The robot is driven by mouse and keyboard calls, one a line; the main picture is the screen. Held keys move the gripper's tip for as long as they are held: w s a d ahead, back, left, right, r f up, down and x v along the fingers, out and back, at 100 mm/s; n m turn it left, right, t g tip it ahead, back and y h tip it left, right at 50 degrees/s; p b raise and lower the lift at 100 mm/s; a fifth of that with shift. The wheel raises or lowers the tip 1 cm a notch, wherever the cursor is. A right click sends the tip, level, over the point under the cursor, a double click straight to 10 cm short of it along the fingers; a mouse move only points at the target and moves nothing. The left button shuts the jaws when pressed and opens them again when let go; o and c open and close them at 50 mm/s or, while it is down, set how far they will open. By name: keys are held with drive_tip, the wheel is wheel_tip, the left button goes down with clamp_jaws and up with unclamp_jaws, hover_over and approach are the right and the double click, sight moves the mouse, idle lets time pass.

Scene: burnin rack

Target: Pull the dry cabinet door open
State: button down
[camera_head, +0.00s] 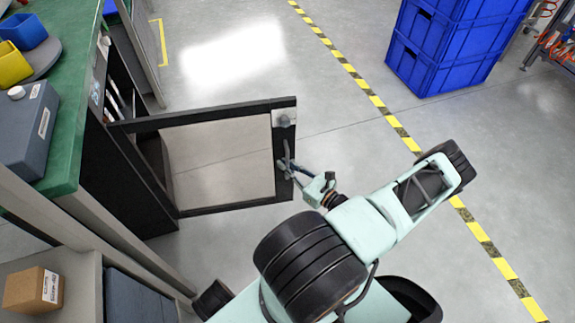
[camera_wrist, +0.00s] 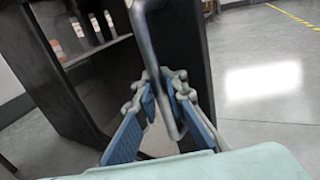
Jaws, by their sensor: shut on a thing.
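The dry cabinet door (camera_head: 285,180) is a black frame with a clear pane. It stands swung wide out from the dark cabinet (camera_head: 125,185) at the left. My gripper (camera_head: 287,167) is at the grey handle (camera_head: 287,150) near the door's free edge. In the wrist view the blue-padded fingers of my gripper (camera_wrist: 166,100) are on both sides of the handle bar (camera_wrist: 145,40), shut on it. The black door frame (camera_wrist: 187,60) is just behind it. Bottles (camera_wrist: 90,30) show inside the open cabinet at the left.
A green-topped bench (camera_head: 75,100) with a yellow bin (camera_head: 12,65) and a grey box (camera_head: 28,130) runs along the left. A cardboard box (camera_head: 33,290) is on a lower shelf. Blue crates (camera_head: 450,45) stand at the upper right. The floor between is clear.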

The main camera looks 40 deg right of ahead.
drive_tip(key=shift+s+d, duration=0.15)
drive_tip(key=shift+d, duration=0.4)
drive_tip(key=c, duration=2)
unclamp_jaws()
drive_tip(key=shift+a, duration=0.2)
